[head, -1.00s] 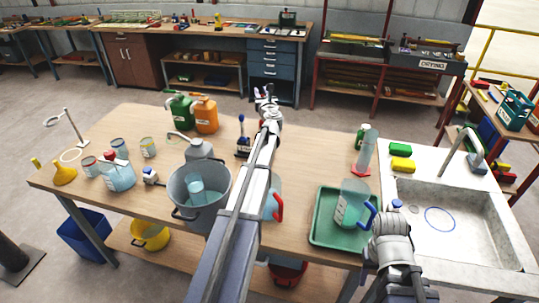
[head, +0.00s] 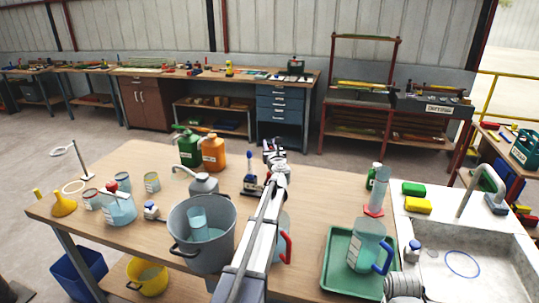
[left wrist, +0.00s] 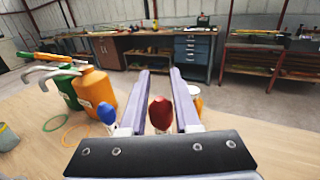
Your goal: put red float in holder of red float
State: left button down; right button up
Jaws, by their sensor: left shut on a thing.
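My left gripper (head: 273,152) is over the middle of the wooden table. In the left wrist view my left gripper (left wrist: 160,75) has its two fingers close around the red float (left wrist: 161,113), whose red rounded top shows between them. A blue float (left wrist: 106,113) stands just left of the fingers. In the head view the blue piece (head: 249,156) is upright in a dark stand (head: 250,188). The red float and any holder for it are hidden there by my left gripper and arm. My right gripper is not visible; only part of that arm shows at the lower right.
Green (head: 189,149) and orange (head: 212,153) jugs stand behind left. A grey bucket (head: 183,238) with water is near the front. A pitcher (head: 366,245) stands in a green tray (head: 338,232) at right, beside the sink (head: 485,268). Bare table lies right of the gripper.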

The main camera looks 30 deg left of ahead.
pick_arm(q)
notch_tip(320, 180, down, 3)
jog(key=shift+r+b, duration=0.1)
jog(key=shift+b, duration=0.95)
jog(key=c, duration=0.6)
grip_release()
jog(key=v, duration=1.2)
